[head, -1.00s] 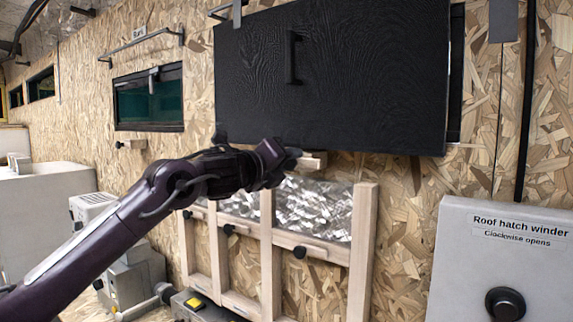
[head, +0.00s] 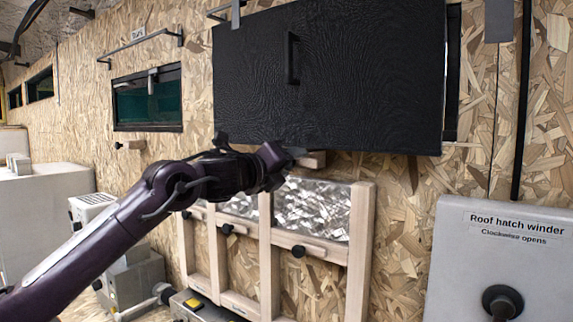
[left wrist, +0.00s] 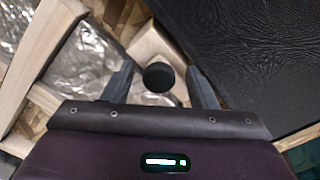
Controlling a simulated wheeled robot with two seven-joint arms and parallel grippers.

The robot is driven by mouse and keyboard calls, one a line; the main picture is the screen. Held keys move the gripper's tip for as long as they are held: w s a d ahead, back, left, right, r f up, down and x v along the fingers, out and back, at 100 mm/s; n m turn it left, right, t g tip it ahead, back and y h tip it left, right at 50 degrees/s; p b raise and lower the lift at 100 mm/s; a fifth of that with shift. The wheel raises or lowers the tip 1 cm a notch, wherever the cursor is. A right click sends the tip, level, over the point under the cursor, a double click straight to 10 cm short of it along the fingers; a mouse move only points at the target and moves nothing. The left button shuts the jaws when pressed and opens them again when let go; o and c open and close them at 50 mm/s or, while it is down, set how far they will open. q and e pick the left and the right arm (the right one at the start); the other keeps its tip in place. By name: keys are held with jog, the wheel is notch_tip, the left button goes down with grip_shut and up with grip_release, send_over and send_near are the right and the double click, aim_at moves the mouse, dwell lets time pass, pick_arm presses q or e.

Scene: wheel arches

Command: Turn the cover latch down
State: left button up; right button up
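The large black cover (head: 365,80) hangs closed on the chipboard wall, with a dark upright handle on it. The cover latch (head: 314,160) is a pale wooden piece under the cover's lower edge, mostly hidden by my left gripper (head: 290,158). In the left wrist view the latch (left wrist: 160,45) lies aslant and carries a round black knob (left wrist: 158,77). My left gripper (left wrist: 159,82) has one finger on each side of the knob, with gaps showing on both sides. It is open. My right gripper is not in view.
A wooden frame (head: 360,250) with foil-like panels and black knobs stands just below. A grey box (head: 465,260) labelled "Roof hatch winder" is at the right. A smaller dark window (head: 148,105) with its own wooden latch (head: 131,145) is at the left.

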pick_arm(q)
jog(key=b+v, duration=0.3)
jog(key=v, duration=0.4)
jog(key=shift+s+a, duration=0.25)
